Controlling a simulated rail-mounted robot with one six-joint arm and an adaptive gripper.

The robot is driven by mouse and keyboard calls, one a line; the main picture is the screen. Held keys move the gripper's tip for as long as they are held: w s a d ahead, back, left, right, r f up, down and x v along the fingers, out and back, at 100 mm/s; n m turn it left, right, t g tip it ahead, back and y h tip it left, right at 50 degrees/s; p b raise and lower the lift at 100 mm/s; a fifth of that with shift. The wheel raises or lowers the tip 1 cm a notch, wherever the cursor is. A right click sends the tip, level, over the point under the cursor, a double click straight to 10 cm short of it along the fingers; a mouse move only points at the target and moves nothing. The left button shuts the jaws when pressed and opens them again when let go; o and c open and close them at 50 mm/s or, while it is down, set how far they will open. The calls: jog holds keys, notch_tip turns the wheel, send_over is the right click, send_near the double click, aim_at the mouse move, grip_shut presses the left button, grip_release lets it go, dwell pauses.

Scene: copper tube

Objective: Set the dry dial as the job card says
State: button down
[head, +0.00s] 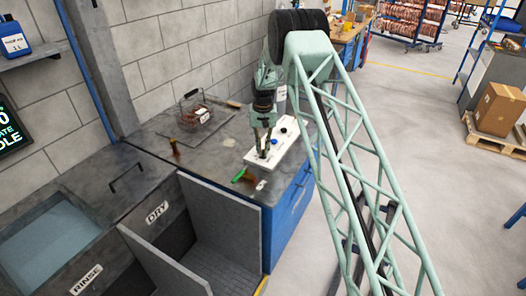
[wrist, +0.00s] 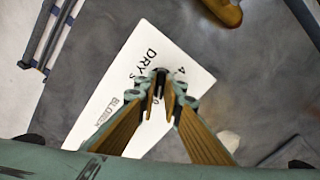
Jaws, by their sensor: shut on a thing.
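A white panel (head: 287,146) lies on the grey worktop. It fills the middle of the wrist view (wrist: 196,76), with "DRY S…", "BLOWER" and a "4" readable on it. My gripper (head: 262,153) points down over the panel. In the wrist view its fingertips (wrist: 160,82) are closed around a small dark knob (wrist: 160,71), the dry dial by the lettering beside it. The fingers cover most of the dial, so its pointer setting cannot be read. I cannot make out a job card.
A wire basket (head: 195,110) of copper-coloured parts, a brown upright piece (head: 174,147) and a green-handled tool (head: 240,175) are on the worktop. Tanks marked DRY (head: 157,212) and RINSE (head: 86,280) are at the front left. A screen (head: 12,128) is cut off at the left.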

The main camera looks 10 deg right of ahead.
aim_at(263, 151)
dwell(0.4)
jog(key=c, duration=2.7)
grip_release()
jog(key=shift+c, duration=0.2)
jog(key=shift+r, duration=0.2)
notch_tip(263, 151, up, 12)
jog(key=shift+f, duration=0.15)
